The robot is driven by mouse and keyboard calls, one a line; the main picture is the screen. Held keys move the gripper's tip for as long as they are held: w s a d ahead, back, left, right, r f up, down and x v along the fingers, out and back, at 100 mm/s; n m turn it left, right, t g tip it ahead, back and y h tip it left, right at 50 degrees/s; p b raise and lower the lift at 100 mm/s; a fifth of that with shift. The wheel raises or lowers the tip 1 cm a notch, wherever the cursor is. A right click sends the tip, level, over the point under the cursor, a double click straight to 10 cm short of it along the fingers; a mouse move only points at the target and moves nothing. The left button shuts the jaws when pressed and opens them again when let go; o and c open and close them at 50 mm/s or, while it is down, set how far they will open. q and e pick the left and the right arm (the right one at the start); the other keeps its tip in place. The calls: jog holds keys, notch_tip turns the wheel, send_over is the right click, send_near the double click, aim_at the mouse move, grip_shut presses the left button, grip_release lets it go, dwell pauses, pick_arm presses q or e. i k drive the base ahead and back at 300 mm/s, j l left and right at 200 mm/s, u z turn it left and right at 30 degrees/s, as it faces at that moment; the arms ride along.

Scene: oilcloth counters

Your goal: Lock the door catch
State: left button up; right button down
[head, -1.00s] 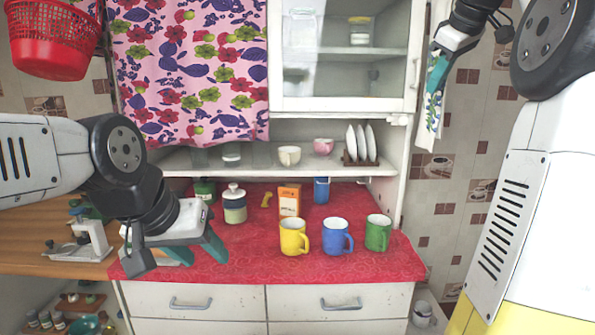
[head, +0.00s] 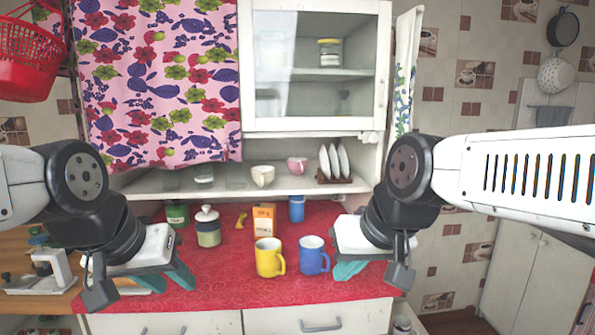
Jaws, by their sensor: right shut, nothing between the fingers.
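A white cabinet door (head: 316,124) with a glass pane looks closed in the upper middle of the head view. A small white catch (head: 369,137) sits at its lower right corner. Whether it is turned across the door is too small to tell. My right gripper (head: 348,271) is shut and empty, pointing down over the red counter, well below the catch. My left gripper (head: 167,280) is open and empty over the left part of the counter, far from the catch.
A yellow mug (head: 268,258) and a blue mug (head: 313,256) stand between my grippers on the red oilcloth (head: 225,290). A shelf (head: 230,187) above carries cups and a plate rack (head: 333,165). A patterned towel (head: 405,75) hangs right of the door.

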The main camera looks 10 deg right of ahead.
aim_at(373, 138)
jog(key=i+j, duration=0.15)
jog(key=j, duration=0.15)
jog(key=i+j+z, duration=0.15)
jog(key=j, duration=0.15)
jog(key=i+j, duration=0.15)
jog(key=j, duration=0.2)
jog(key=i+j+z, duration=0.15)
jog(key=j, duration=0.15)
jog(key=z, duration=1.25)
